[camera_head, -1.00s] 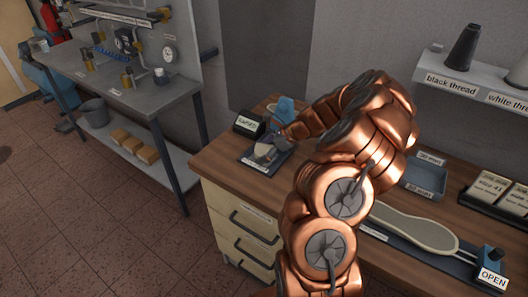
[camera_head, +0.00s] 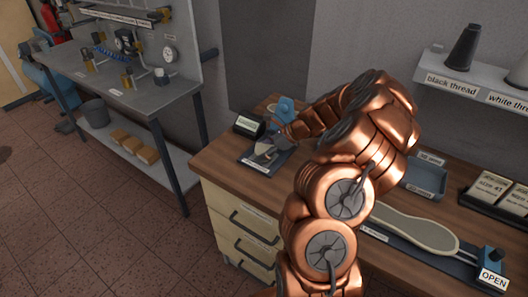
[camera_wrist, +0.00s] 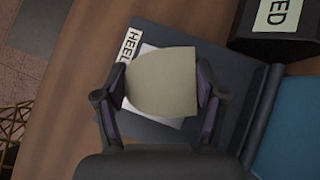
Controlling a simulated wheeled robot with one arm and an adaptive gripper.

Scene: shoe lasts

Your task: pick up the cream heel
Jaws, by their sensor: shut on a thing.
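The cream heel (camera_wrist: 161,80) is a pale block with one rounded end, between the two fingers of my gripper (camera_wrist: 160,92) in the wrist view. The fingers touch it on both sides, so my gripper is shut on it. The heel is over a dark mat (camera_wrist: 155,33) with a white label reading "HEEL". How far it is above the mat I cannot tell. In the head view the heel (camera_head: 263,146) shows small at the end of my arm, over the dark mat (camera_head: 252,160), and is partly hidden by my gripper.
A black box with a label (camera_head: 249,124) stands close beside the mat. A blue object (camera_head: 286,108) stands behind it. On the right of the bench (camera_head: 226,167) are a shoe sole (camera_head: 415,228), a blue-grey tray (camera_head: 424,180) and a block marked "OPEN" (camera_head: 491,265).

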